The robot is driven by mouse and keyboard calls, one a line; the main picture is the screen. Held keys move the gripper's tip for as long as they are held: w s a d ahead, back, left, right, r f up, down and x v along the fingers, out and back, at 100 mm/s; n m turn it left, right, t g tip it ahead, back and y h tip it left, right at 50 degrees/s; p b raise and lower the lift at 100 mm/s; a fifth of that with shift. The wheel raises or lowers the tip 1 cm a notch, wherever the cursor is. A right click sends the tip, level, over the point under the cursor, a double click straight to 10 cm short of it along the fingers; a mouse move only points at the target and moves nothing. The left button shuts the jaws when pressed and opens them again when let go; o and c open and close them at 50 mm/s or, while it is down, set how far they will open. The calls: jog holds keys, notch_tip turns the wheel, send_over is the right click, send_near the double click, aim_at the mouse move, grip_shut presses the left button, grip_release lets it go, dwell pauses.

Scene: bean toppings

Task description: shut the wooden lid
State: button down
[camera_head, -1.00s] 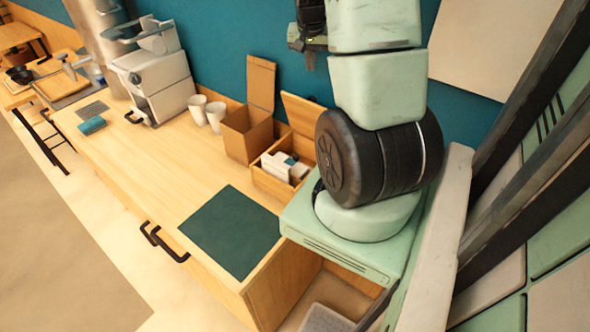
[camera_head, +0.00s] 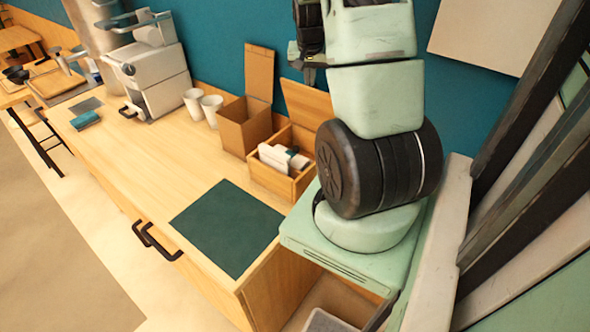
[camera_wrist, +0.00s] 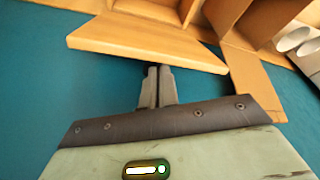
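The wooden lid (camera_head: 306,104) stands open, tilted up at the back of a wooden box (camera_head: 272,178). The box holds white packets and shows above its front wall. My gripper is high near the wall behind the lid in the head view, its fingertips hard to make out there. In the wrist view my gripper (camera_wrist: 156,72) has its two grey fingers together, with nothing seen between them. The fingertips are close to the edge of the lid (camera_wrist: 150,42); I cannot tell whether they touch it.
A brown box (camera_head: 244,135) with its own raised flap (camera_head: 259,72) stands just left of the wooden box. Two white cups (camera_head: 203,106) and a white machine (camera_head: 150,78) are further left.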

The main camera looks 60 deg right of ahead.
aim_at(301, 95)
jog(key=shift+s+a+f, duration=0.25)
jog(key=shift+a+f, duration=0.2)
jog(key=shift+f, duration=0.35)
jog(key=shift+a, duration=0.1)
jog(key=w+a+f, duration=0.1)
jog(key=a+f, duration=0.2)
jog(key=a, duration=0.5)
jog(key=shift+w+a, duration=0.15)
jog(key=shift+a, duration=0.25)
dwell(0.6)
jog(key=shift+r, duration=0.2)
notch_tip(301, 95, up, 10)
jog(key=p, duration=0.8)
jog(key=shift+w, duration=0.15)
jog(key=shift+a, duration=0.2)
